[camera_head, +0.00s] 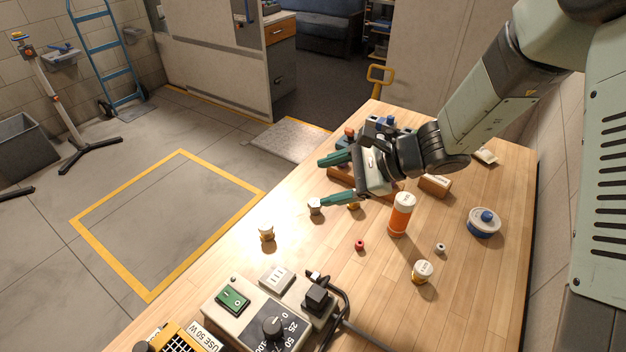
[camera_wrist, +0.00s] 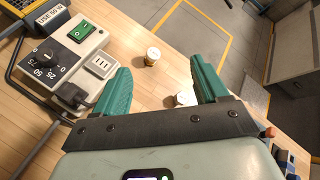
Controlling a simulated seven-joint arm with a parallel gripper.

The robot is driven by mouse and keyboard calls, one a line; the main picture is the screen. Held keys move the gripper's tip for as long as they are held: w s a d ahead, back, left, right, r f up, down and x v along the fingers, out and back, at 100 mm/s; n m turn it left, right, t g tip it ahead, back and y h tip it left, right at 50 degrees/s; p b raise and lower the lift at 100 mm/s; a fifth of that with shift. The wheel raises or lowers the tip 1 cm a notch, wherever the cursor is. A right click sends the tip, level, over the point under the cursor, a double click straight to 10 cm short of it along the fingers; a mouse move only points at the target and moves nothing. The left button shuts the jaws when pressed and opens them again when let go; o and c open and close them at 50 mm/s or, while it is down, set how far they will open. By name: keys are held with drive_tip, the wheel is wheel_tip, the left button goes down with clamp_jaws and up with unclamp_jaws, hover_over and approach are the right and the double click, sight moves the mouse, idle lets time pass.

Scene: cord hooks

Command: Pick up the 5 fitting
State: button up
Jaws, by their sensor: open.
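Several small cream-and-tan fittings stand on the wooden workbench (camera_head: 330,285), and I cannot read a 5 on any of them. One fitting (camera_head: 266,231) stands near the bench's left edge; another (camera_head: 315,206) is just beside the lower fingertip of my gripper (camera_head: 337,179). A third fitting (camera_head: 353,205) is partly hidden below that finger, and one (camera_head: 422,271) stands at the front right. My gripper is open and empty above the bench. In the wrist view, one fitting (camera_wrist: 152,56) shows beyond the fingertips and another (camera_wrist: 184,98) between the green fingers, partly hidden.
An orange bottle with a white cap (camera_head: 401,215) stands right of my gripper. A small red ring (camera_head: 360,245), a grey ring (camera_head: 440,248) and a blue-and-white round container (camera_head: 484,222) lie nearby. A control box with a cable (camera_head: 255,318) fills the front left.

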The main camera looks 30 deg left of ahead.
sight(260, 225)
drive_tip(key=a+f+m+y, duration=0.1)
drive_tip(key=a+f+m, duration=0.1)
drive_tip(key=f, duration=0.4)
drive_tip(key=s+a+f+m, duration=0.1)
drive_tip(key=a+f+m, duration=0.2)
drive_tip(key=f, duration=0.2)
drive_tip(key=s+a+f+m+t+y, duration=0.1)
drive_tip(key=a+f+m, duration=0.1)
drive_tip(key=f, duration=0.4)
drive_tip(key=shift+s+a+f+y, duration=0.25)
drive_tip(key=shift+a+f+y, duration=0.05)
drive_tip(key=shift+a, duration=0.2)
drive_tip(key=shift+m, duration=0.3)
drive_tip(key=x, duration=0.4)
drive_tip(key=shift+s+a+f, duration=0.1)
drive_tip(key=shift+a+f, duration=0.15)
drive_tip(key=shift+x, duration=3.1)
drive_tip(key=shift+s+r, duration=0.1)
drive_tip(key=shift+s, duration=0.05)
drive_tip(key=shift+c, duration=0.2)
drive_tip(key=c, duration=1.1)
drive_tip(key=shift+r, duration=0.1)
